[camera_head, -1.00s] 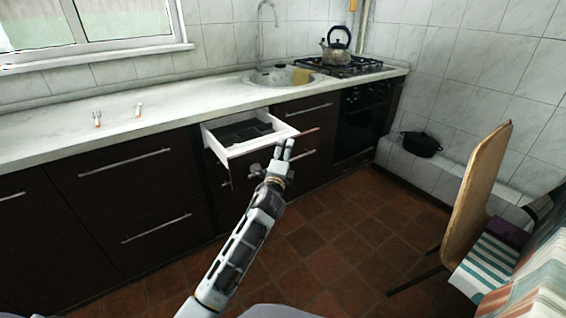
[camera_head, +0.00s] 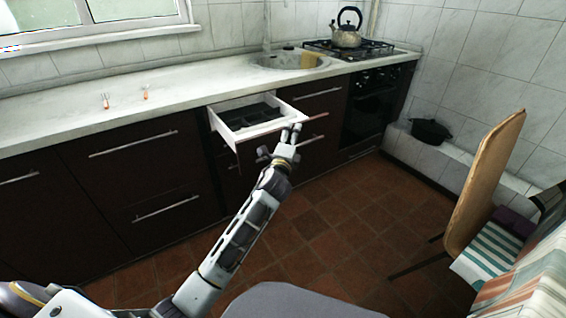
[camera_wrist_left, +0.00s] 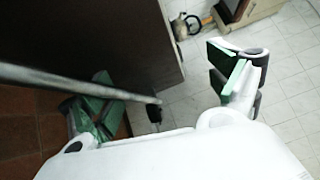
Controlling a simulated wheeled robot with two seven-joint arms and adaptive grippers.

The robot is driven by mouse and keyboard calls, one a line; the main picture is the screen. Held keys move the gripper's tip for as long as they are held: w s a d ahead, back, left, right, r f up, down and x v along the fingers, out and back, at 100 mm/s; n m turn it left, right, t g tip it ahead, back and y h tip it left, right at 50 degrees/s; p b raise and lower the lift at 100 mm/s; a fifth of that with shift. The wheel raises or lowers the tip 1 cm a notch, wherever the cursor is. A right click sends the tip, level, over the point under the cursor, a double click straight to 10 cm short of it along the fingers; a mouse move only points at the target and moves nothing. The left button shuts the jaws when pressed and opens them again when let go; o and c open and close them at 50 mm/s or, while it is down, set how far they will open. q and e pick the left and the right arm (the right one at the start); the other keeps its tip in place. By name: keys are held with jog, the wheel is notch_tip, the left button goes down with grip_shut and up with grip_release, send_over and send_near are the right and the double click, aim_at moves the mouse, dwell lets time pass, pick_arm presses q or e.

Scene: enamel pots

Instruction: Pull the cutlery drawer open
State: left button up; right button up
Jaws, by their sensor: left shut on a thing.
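The cutlery drawer (camera_head: 262,130) sticks out of the dark counter front, partly open. Its white sides and a black cutlery tray (camera_head: 248,117) inside show from above. My left gripper (camera_head: 290,134) is at the drawer's front, near its right end, and shut on the drawer handle. In the left wrist view the handle (camera_wrist_left: 75,82) is a grey bar running in from the left toward the space between the fingers (camera_wrist_left: 165,95). The dark drawer front (camera_wrist_left: 120,50) shows beyond it. The exact contact is hidden. My right gripper is not in view.
The white worktop (camera_head: 130,115) carries two small orange-tipped items. A sink (camera_head: 290,60), hob and kettle (camera_head: 347,35) stand farther right. A black pot (camera_head: 430,131) sits on a ledge. The tiled floor (camera_head: 340,215) before the drawers is clear.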

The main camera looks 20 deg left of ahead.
pick_arm(q)
jog(key=shift+s+d+r+p, duration=0.1)
jog(key=shift+s+d+p, duration=0.05)
jog(key=shift+s, duration=1.65)
jog(key=shift+s+d+r+p, duration=0.1)
jog(key=shift+s, duration=1.75)
jog(key=shift+s+d+r+p, duration=0.1)
jog(key=shift+s+d+p, duration=0.05)
jog(key=shift+s, duration=1.65)
jog(key=c, duration=0.5)
jog(key=shift+s+d+f, duration=0.15)
jog(key=shift+s+d, duration=0.05)
jog(key=shift+s, duration=0.7)
jog(key=shift+s+d+f, duration=0.15)
jog(key=shift+s+d, duration=0.05)
jog(key=shift+s, duration=0.65)
jog(key=shift+c, duration=0.3)
jog(key=shift+s+d+r, duration=0.15)
jog(key=shift+s, duration=0.5)
jog(key=c, duration=0.3)
jog(key=shift+w+f, duration=0.1)
jog(key=shift+f, duration=0.15)
jog(key=shift+f, duration=0.1)
